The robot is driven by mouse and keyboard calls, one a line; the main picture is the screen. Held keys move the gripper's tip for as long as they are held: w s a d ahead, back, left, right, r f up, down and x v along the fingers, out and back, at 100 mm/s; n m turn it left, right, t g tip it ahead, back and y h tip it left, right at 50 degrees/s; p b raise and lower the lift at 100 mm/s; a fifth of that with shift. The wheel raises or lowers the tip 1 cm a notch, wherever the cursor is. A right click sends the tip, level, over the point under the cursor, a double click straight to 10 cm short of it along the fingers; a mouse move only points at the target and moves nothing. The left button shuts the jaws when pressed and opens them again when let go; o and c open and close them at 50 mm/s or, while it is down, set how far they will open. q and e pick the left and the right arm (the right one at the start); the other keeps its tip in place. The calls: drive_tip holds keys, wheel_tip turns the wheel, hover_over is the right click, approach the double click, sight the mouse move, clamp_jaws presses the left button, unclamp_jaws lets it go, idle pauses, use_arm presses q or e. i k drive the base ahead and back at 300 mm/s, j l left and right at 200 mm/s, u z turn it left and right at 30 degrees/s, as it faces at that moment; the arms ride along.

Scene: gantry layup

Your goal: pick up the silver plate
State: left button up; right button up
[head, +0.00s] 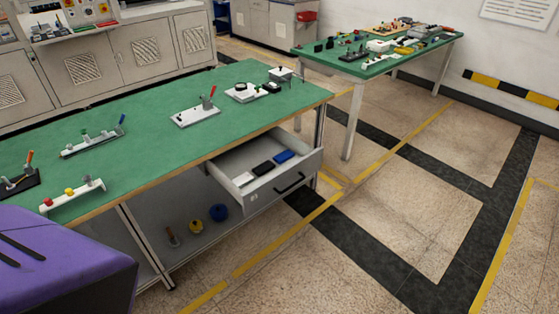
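No object is clearly recognisable as the silver plate. A pale flat piece (243,180) lies in the open drawer (228,182), beside a black piece (263,168) and a blue piece (284,156). A light grey base plate with a red-tipped lever (195,116) sits on the near green workbench (140,115). I cannot tell whether either is the silver plate. Neither of my grippers is in view.
Lever and button fixtures (72,193) stand along the workbench. The drawer juts out from its right front. Blue and yellow round parts (220,211) sit on the lower shelf. A second green table (345,58) holds many small items. Floor (390,220) between them is clear.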

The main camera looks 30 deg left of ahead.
sight(242, 181)
drive_tip(key=u, duration=1.45)
